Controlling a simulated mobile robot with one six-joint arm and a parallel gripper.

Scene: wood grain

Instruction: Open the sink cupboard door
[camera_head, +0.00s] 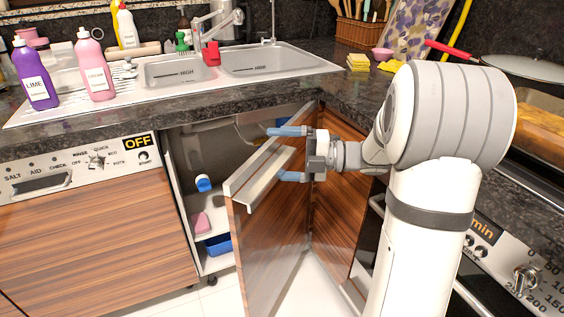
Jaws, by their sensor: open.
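The sink cupboard door (266,245) has a wood-grain face and a pale metal handle strip along its top. It stands swung outward, away from the cupboard opening. The cupboard interior (205,215) shows to its left, with a blue bin and a pink item inside. My gripper (290,153) is open, with its blue fingertips spread above and below, near the door's top edge and handle. I cannot tell whether a finger touches the door.
The dishwasher (95,220) stands left of the opening, and the oven (500,270) is at the right. The dark worktop (100,133) overhangs the cupboard. The sink (240,68), purple bottle (35,77) and pink bottle (95,66) are above. Some floor (310,290) is clear.

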